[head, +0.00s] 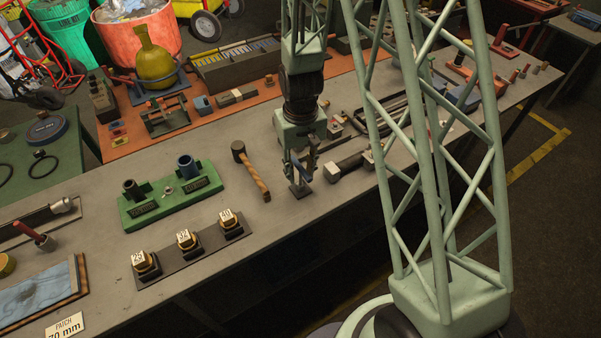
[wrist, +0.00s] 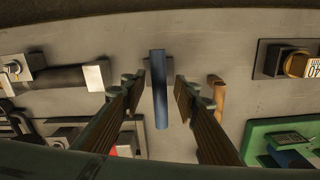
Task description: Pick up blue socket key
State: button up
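The blue socket key (wrist: 160,90) shows in the wrist view as an upright-looking blue bar near the middle, with a small grey plate behind its top end. My gripper (wrist: 160,92) is open, with one finger on each side of the key and a visible gap on both sides. In the head view my gripper (head: 304,160) hangs low over the bench, and the blue key (head: 302,172) shows partly hidden between its fingers, above a small dark plate (head: 300,190). I cannot tell whether the key touches that plate.
A wooden-handled mallet (head: 252,172) lies just left of my gripper. A dark bar tool (head: 347,165) lies close on the right. A green block with two sockets (head: 170,202) and a dark rack of numbered pieces (head: 190,253) stand to the left. The bench front edge is near.

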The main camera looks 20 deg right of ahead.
jog(key=shift+c, duration=0.9)
grip_shut()
